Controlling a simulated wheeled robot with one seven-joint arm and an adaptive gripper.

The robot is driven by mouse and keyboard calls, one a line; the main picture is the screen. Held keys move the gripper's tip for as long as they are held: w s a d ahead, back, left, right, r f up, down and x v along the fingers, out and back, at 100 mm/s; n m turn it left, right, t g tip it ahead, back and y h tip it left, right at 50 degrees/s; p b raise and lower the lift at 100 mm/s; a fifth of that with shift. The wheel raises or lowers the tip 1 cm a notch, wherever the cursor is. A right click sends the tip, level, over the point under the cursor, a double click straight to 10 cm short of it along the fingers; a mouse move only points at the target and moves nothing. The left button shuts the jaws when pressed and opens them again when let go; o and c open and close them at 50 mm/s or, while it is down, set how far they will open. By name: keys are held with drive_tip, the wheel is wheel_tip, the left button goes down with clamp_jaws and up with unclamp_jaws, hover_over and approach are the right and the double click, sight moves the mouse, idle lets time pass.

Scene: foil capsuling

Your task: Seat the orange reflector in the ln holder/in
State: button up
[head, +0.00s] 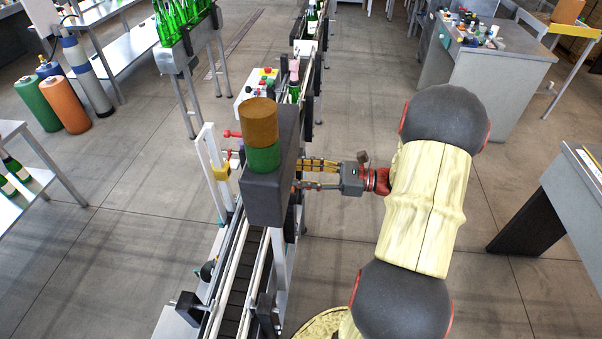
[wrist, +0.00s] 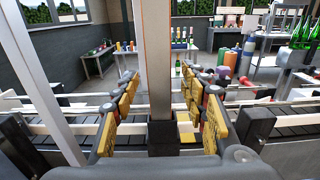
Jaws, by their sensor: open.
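My gripper (head: 302,175) reaches left towards the conveyor machine in the head view, beside the dark upright housing (head: 268,185). Its two fingers are apart, with yellow pads. In the wrist view my gripper (wrist: 163,78) is open, with a finger on each side of a grey upright post (wrist: 158,50). I cannot tell whether the post stands between the fingers or just beyond them. A thin orange stripe runs up the post, and a black block (wrist: 162,138) is at its foot. I cannot make out the orange reflector or its holder for certain.
The conveyor (head: 238,275) runs away under the housing, which carries an orange-brown and green cylinder (head: 260,140). A white upright frame (head: 213,165) with a yellow part (head: 221,173) stands at its left. A grey desk (head: 480,75) stands at the back right. Floor right of the conveyor is open.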

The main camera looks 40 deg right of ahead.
drive_tip(key=v, duration=1.2)
drive_tip(key=shift+s, duration=0.1)
idle(0.7)
